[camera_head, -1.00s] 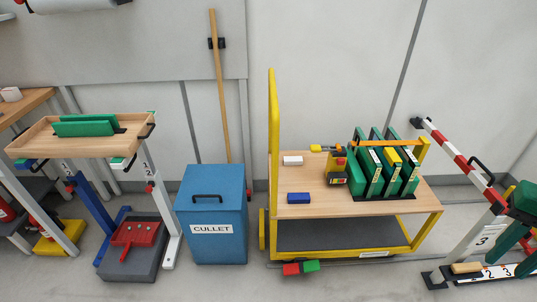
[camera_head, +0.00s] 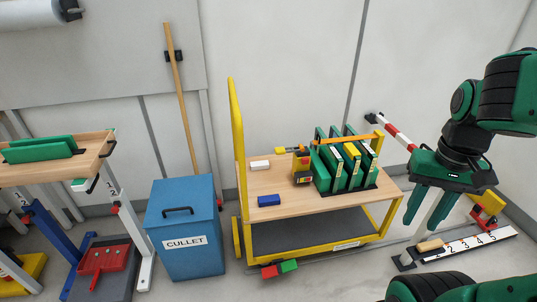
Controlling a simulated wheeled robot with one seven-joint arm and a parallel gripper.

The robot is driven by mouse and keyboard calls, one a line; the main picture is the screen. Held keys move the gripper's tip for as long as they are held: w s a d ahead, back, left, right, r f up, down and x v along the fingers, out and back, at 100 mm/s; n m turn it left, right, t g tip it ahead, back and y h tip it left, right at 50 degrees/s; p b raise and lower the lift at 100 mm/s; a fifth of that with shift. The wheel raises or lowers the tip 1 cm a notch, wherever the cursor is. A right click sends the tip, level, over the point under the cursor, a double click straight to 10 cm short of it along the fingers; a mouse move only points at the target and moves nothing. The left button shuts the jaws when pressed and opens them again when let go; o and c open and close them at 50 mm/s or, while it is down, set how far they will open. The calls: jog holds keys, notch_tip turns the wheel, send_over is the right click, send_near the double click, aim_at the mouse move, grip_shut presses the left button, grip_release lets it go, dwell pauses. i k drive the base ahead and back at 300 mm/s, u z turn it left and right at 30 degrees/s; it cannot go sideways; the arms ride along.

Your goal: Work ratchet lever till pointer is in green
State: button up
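A red and yellow ratchet device (camera_head: 302,168) stands on the wooden deck of the yellow cart (camera_head: 253,210), at the left end of several green frames (camera_head: 325,170). A yellow lever with a black part (camera_head: 288,150) sticks out to the left from its top. A small coloured gauge shows low on its front, but the pointer is too small to read. My gripper (camera_head: 421,222) hangs to the right of the cart, fingers down, open and empty, apart from the ratchet.
A white block (camera_head: 260,165) and a blue block (camera_head: 269,200) lie on the deck's left. The cart's tall yellow handle (camera_head: 236,130) rises at its left end. A blue cullet bin (camera_head: 185,228) stands further left. A red-and-white barrier (camera_head: 398,136) is behind my gripper.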

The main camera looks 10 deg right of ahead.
aim_at(282, 150)
jog(key=i, duration=0.95)
jog(key=z, duration=0.05)
